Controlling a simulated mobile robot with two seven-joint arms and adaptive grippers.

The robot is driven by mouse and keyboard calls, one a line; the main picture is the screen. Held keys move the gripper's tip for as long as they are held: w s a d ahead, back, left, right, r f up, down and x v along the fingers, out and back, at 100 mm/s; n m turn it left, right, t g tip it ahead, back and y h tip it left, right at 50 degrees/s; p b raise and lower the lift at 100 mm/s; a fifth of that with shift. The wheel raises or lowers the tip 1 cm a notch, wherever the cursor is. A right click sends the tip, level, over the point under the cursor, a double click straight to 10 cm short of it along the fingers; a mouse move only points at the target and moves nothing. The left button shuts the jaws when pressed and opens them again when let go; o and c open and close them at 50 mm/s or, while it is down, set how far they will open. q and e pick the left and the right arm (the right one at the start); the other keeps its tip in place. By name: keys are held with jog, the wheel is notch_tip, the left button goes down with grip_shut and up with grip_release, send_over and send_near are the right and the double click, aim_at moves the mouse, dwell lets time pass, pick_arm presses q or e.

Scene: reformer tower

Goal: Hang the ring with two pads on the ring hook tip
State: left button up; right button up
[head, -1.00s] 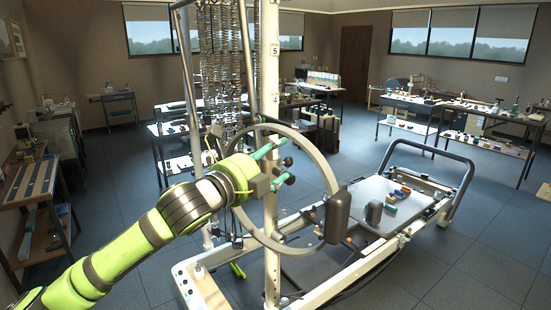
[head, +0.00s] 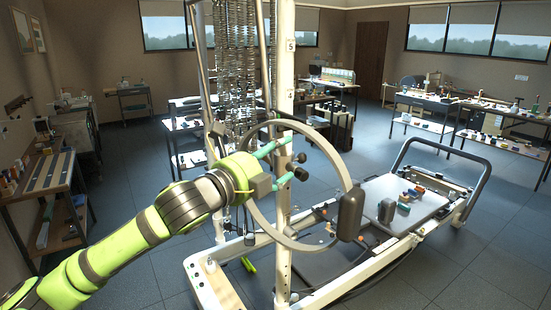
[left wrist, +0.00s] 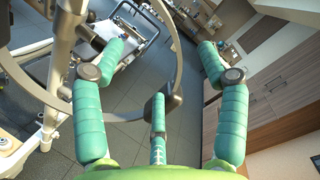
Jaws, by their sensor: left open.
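The large grey ring (head: 343,165) stands upright at the white tower post (head: 284,225). In the left wrist view the ring (left wrist: 179,57) curves past the fingers, with a dark pad (left wrist: 174,95) low in the middle. My left gripper (head: 283,162) is open, its teal fingers spread beside the post, within the ring's outline. In the left wrist view nothing lies between its fingertips (left wrist: 160,52). I cannot make out the hook tip or whether the ring rests on it.
Dark knobs (head: 301,173) stick out by the post near my fingers. Springs (head: 236,60) hang behind it. The reformer's carriage (head: 400,190) with small blocks and its curved bar (head: 480,165) lie to the right.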

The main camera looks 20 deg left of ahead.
pick_arm(q)
jog(key=s+a+b, duration=0.1)
jog(key=s+a, duration=0.2)
jog(key=s, duration=0.1)
jog(key=shift+s+a, duration=0.35)
jog(key=shift+s, duration=0.05)
dwell(0.9)
